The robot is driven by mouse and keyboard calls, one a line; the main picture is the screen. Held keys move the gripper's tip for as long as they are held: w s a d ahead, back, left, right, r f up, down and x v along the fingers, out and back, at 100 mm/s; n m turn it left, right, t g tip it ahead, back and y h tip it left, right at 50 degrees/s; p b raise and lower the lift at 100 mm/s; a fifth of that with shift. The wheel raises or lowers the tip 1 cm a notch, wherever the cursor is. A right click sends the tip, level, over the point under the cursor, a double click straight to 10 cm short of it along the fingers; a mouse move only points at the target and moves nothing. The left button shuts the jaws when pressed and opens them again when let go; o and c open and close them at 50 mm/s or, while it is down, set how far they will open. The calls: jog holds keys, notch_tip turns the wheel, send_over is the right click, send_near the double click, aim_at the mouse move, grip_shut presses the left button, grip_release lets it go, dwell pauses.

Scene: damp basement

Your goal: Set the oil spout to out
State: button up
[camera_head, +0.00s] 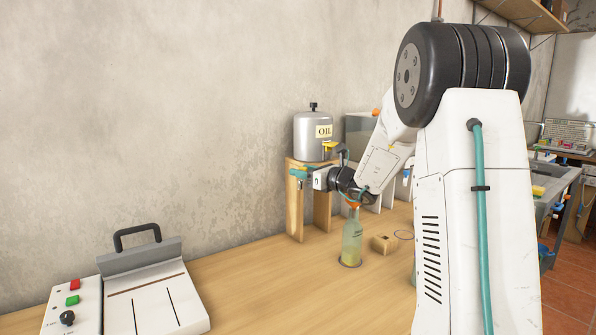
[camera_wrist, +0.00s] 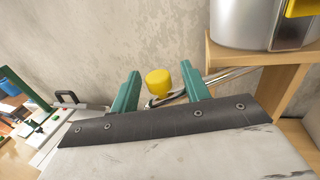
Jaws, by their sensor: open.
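The grey oil tank (camera_head: 312,135) with an OIL label stands on a wooden stand (camera_head: 296,200) against the wall. A yellow part (camera_head: 329,146) shows on its front in the head view. In the wrist view, the tank (camera_wrist: 245,22) is at the upper right, cut off by the frame. A metal spout rod (camera_wrist: 222,80) runs left from near the stand, with a yellow knob (camera_wrist: 158,82) at its left end. My gripper (camera_wrist: 160,71) is open, and the knob appears between its two teal fingers; contact cannot be told. My gripper (camera_head: 299,173) is by the stand in the head view.
A green glass bottle (camera_head: 351,245) with an orange top stands on the wooden bench (camera_head: 265,285) below my arm. A small wooden block (camera_head: 383,244) lies to its right. A white device (camera_head: 155,295) with a black handle is at the front left. Bare bench lies between.

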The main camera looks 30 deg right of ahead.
jog(key=shift+x, duration=1.2)
grip_shut()
